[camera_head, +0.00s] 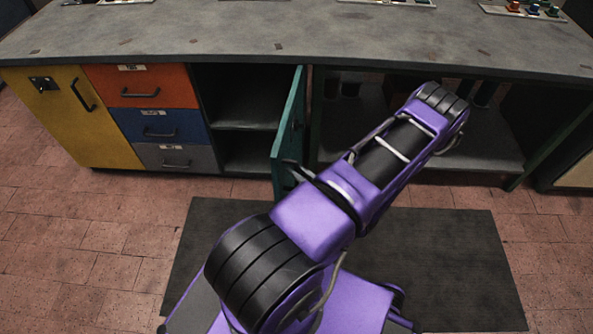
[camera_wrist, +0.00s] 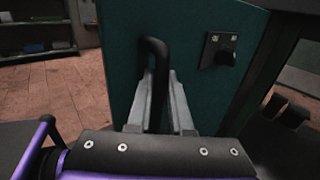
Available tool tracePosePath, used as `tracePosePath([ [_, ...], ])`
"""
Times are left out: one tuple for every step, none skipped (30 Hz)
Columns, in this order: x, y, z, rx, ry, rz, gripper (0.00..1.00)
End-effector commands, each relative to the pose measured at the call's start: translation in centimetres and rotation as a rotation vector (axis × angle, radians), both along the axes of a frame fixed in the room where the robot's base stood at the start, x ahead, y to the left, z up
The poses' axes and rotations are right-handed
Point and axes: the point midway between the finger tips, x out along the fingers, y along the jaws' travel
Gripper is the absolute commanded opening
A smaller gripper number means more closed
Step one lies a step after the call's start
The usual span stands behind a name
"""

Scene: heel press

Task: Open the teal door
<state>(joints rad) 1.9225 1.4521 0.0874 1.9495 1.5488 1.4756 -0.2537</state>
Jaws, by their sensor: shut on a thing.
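The teal door (camera_head: 288,135) stands swung well out from the cabinet, and the shelved compartment behind it shows. In the wrist view the door's teal face (camera_wrist: 187,62) fills the middle. A black bar handle (camera_wrist: 155,80) on it passes between the fingers of my gripper (camera_wrist: 160,92), which is shut on it. A small dark latch or lock plate (camera_wrist: 220,48) sits to the right of the handle. In the head view my purple arm reaches toward the door and hides part of it; the gripper itself is hidden there.
Left of the open compartment (camera_head: 240,110) are orange, blue and grey drawers (camera_head: 150,88) and a yellow door (camera_head: 70,125). The grey worktop (camera_head: 300,35) runs above. A dark mat (camera_head: 450,255) lies on the tiled floor. An open shelf bay (camera_head: 370,115) lies to the right.

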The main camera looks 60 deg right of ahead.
Motion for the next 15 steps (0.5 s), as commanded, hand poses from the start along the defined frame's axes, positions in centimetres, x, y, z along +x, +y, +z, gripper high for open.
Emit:
tracePosePath([
  [0.01, -0.82, 0.34, -0.014, -0.005, -0.015, 0.00],
  [0.01, -0.82, 0.34, -0.014, -0.005, -0.015, 0.00],
  [0.00, -0.83, 0.34, -0.014, -0.004, -0.016, 0.00],
  [0.00, -0.83, 0.33, -0.014, -0.004, -0.016, 0.00],
  [0.00, -0.83, 0.33, -0.014, -0.004, -0.016, 0.00],
  [0.00, -0.83, 0.33, -0.014, -0.004, -0.016, 0.00],
  [0.00, -0.83, 0.33, -0.013, -0.004, -0.016, 0.00],
  [0.00, -0.83, 0.33, -0.013, -0.004, -0.016, 0.00],
  [0.00, -0.82, 0.32, -0.013, -0.004, -0.016, 0.00],
  [0.00, -0.82, 0.32, -0.013, -0.004, -0.016, 0.00],
  [0.01, -0.82, 0.32, -0.013, -0.004, -0.016, 0.00],
  [0.01, -0.82, 0.32, -0.013, -0.004, -0.016, 0.00],
  [0.01, -0.82, 0.32, -0.013, -0.004, -0.016, 0.00],
  [0.01, -0.82, 0.32, -0.013, -0.004, -0.016, 0.20],
  [0.02, -0.80, 0.31, -0.013, -0.004, -0.015, 0.28],
])
